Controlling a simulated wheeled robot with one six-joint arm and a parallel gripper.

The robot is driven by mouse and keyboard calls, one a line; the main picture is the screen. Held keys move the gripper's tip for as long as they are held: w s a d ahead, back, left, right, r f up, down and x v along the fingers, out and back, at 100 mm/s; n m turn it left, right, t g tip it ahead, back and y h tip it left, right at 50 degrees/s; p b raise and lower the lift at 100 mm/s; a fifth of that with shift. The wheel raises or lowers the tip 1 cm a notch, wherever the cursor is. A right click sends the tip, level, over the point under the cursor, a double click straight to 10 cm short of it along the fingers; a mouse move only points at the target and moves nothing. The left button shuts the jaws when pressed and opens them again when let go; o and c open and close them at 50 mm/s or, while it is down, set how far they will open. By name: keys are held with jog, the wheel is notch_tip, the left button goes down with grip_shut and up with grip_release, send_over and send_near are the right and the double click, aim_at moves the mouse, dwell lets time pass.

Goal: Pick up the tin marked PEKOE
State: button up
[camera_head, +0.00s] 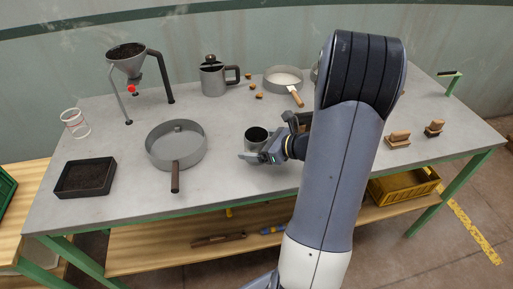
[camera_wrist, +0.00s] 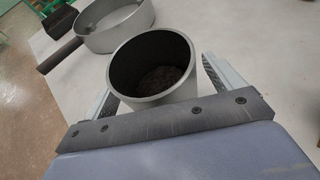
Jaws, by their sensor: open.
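A grey open-topped tin (camera_head: 256,134) stands upright on the grey table near the middle. In the wrist view this tin (camera_wrist: 178,94) has dark loose contents at its bottom. No marking on it can be read in either view, so I cannot tell whether it is the tin marked PEKOE. My gripper (camera_head: 266,149) is low at the table beside the tin. Its jaws are open, with one finger on each side of the tin in the wrist view. I cannot tell whether either finger touches it. My arm hides part of the table behind and to the right.
A round grey pan (camera_head: 157,160) with a dark handle lies left of the tin. A dark square tray (camera_head: 60,190), a white cup-like container (camera_head: 84,131) and a funnel stand (camera_head: 170,92) are further left. A lidded pot (camera_head: 213,88) and shallow pan (camera_head: 272,87) stand behind.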

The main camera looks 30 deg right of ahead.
jog(key=shift+c, duration=0.3)
jog(key=c, duration=1.1)
jog(key=shift+o, duration=0.2)
jog(key=shift+r, duration=0.2)
